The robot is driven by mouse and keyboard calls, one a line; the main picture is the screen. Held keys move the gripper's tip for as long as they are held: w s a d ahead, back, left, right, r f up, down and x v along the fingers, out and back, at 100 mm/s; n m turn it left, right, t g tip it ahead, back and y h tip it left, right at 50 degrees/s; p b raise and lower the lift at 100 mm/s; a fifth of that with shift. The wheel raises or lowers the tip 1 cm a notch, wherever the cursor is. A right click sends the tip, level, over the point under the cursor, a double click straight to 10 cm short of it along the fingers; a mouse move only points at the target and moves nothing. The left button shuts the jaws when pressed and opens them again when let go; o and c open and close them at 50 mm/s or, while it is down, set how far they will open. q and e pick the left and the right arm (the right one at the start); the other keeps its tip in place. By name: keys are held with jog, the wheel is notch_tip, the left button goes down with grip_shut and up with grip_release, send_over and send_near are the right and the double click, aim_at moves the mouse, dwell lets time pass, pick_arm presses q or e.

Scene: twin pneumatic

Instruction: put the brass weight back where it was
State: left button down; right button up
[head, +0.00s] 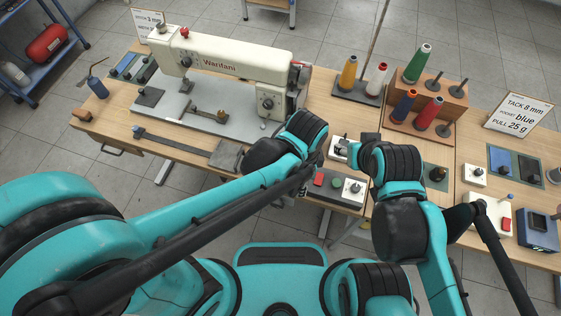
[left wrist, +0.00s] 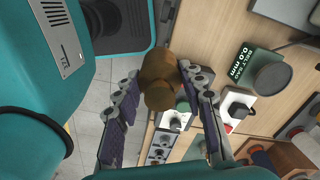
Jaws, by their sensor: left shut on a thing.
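The brass weight (left wrist: 158,80) is a brown-gold stepped cylinder in the left wrist view. My left gripper (left wrist: 158,76) is shut on it, with one finger on each side. The weight is held above the wooden table. In the head view my left wrist hides the left gripper, and I cannot make out the held weight there. My right gripper is hidden behind its own arm in the head view. A green plate reading "BELT SAG 0.0 mm" (left wrist: 248,62) with a dark round disc (left wrist: 271,79) lies beside the weight in the left wrist view.
A white sewing machine (head: 225,65) stands at the back left. Thread spools stand on a wooden rack (head: 440,95) at the back right. Small white knob boxes (head: 353,190) stand near the front edge. A blue device (head: 537,232) is at the right. The table is crowded.

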pick_arm(q)
jog(key=shift+d+m, duration=0.15)
jog(key=shift+m, duration=0.15)
jog(key=shift+w+a+f+b, duration=0.85)
jog(key=shift+w+f+b, duration=0.2)
jog(key=shift+w+f, duration=0.7)
jog(key=shift+w+a+f+b, duration=0.9)
jog(key=shift+w+f+b, duration=0.15)
jog(key=shift+w+f, duration=0.7)
jog(key=shift+w+a+f+b, duration=0.85)
jog(key=shift+w+f+b, duration=0.2)
jog(key=shift+w+f, duration=0.7)
jog(key=shift+s+f, duration=0.2)
jog(key=shift+f, duration=0.05)
jog(key=c, duration=0.9)
grip_release()
